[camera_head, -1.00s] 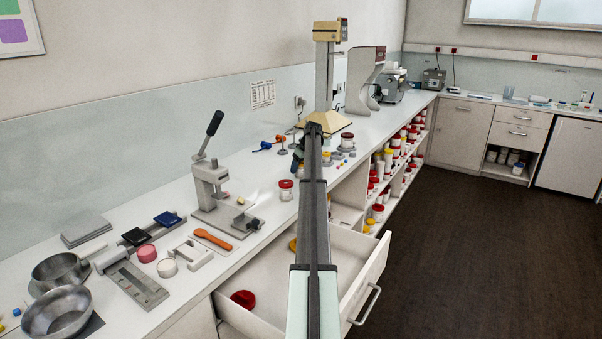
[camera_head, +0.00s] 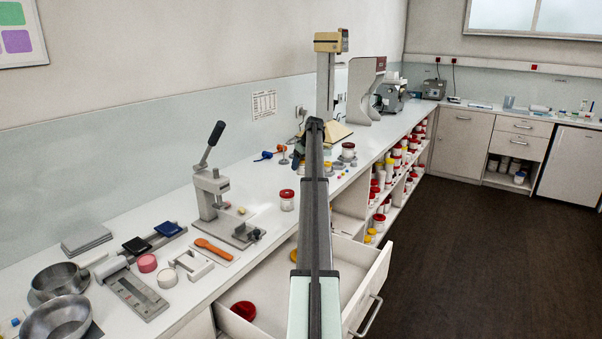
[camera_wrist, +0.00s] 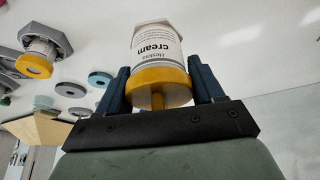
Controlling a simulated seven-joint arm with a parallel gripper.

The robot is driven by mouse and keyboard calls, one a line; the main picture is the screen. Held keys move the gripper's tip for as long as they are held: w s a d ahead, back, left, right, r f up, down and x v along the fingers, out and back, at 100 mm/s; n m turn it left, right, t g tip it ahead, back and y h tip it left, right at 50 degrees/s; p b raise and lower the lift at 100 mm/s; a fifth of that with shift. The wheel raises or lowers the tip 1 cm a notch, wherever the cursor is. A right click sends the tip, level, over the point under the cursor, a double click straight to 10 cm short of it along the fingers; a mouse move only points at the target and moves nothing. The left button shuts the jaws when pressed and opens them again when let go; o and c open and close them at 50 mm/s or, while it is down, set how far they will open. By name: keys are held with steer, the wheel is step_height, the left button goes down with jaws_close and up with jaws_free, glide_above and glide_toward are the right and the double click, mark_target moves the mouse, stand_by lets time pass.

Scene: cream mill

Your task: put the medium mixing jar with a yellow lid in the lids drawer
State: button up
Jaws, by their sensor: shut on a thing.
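The mixing jar with a yellow lid (camera_wrist: 160,62) is in my gripper (camera_wrist: 160,88) in the wrist view. It has a white label reading "cream", and my dark blue fingers are shut on both sides of it by the lid. In the head view my own arm hides the jar, and only a bit of the gripper (camera_head: 299,150) shows beyond it, over the far part of the counter. The open drawer (camera_head: 372,287) is below the counter at the front. A red lid (camera_head: 243,310) and a partly hidden yellow piece (camera_head: 293,256) lie in it.
A red-lidded jar (camera_head: 287,200) and a lever press (camera_head: 212,190) stand on the counter (camera_head: 130,220) left of my arm. A beige-topped stand (camera_head: 326,85) is beyond. Another yellow-lidded jar (camera_wrist: 38,60) shows in the wrist view. Shelves of jars (camera_head: 390,180) line the counter's front; the floor is clear.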

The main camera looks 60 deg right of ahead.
step_height(320, 180, up, 4)
steer(key=shift+r, duration=0.2)
step_height(320, 180, up, 4)
steer(key=shift+d+r, duration=0.1)
steer(key=shift+r, duration=0.05)
steer(key=s+a+m+g+h, duration=0.1)
steer(key=s+a+m, duration=0.2)
steer(key=s+a, duration=1.35)
steer(key=s+a+m+h, duration=0.1)
steer(key=s+a+m, duration=0.3)
steer(key=s+a, duration=1.25)
steer(key=shift+s+d+f, duration=0.5)
steer(key=shift+d+f, duration=0.2)
steer(key=shift+f, duration=4.75)
steer(key=shift+s+d+f, duration=0.5)
steer(key=shift+d+f, duration=0.2)
steer(key=shift+f, duration=4.75)
steer(key=shift+s+d+f, duration=0.5)
steer(key=shift+d+f, duration=0.2)
steer(key=shift+f, duration=4.75)
steer(key=shift+f, duration=0.15)
